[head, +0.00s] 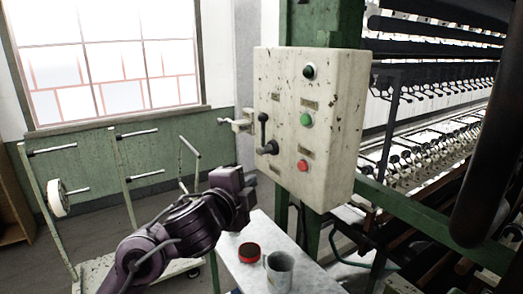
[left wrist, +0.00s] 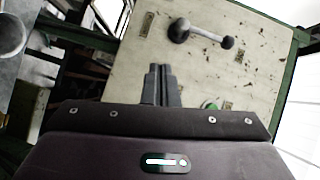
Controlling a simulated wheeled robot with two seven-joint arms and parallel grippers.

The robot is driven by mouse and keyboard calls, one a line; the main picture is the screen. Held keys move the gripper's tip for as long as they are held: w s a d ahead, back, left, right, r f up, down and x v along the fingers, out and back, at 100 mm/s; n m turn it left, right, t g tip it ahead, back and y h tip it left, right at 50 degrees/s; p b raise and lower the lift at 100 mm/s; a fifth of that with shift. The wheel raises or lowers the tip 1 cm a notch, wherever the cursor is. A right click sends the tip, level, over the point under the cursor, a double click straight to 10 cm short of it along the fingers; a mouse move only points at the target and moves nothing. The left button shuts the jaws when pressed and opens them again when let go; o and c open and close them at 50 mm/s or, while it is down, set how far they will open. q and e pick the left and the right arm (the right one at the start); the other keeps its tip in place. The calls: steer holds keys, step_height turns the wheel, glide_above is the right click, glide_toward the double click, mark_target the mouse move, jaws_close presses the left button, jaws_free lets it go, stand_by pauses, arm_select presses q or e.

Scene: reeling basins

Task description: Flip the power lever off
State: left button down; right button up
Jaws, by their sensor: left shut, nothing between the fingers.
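The power lever (head: 264,130) is a dark handle with a round knob on the front of a cream control box (head: 325,130) with chipped paint. In the head view it points up from its round pivot. In the left wrist view the lever (left wrist: 205,35) lies beyond the fingertips, with a clear gap in the picture. My left gripper (head: 248,181) is just below the lever in the head view, in front of the box's lower left part. Its fingers (left wrist: 162,70) are shut together and empty. My right gripper is not in view.
The box also carries a black button (head: 309,71), a green button (head: 306,119) and a red button (head: 303,166). A green rack (head: 123,180) stands left; reeling machinery fills the right.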

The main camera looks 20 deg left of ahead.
arm_select(q)
step_height(320, 180, up, 7)
steer(key=s+m+t, duration=0.1)
steer(key=m, duration=0.1)
steer(key=shift+d+m+t+h, duration=0.2)
steer(key=shift+m+t+h, duration=0.1)
steer(key=p, duration=0.1)
glide_toward(262, 134)
steer(key=w+d+r, duration=0.2)
steer(key=w+d, duration=0.1)
steer(key=d, duration=0.1)
steer(key=w+p, duration=0.1)
steer(key=w+a+p, duration=0.1)
steer(key=shift+w+a+f, duration=0.2)
steer(key=shift+w, duration=0.2)
steer(key=shift+w+a+f, duration=0.2)
steer(key=shift+w+a, duration=0.25)
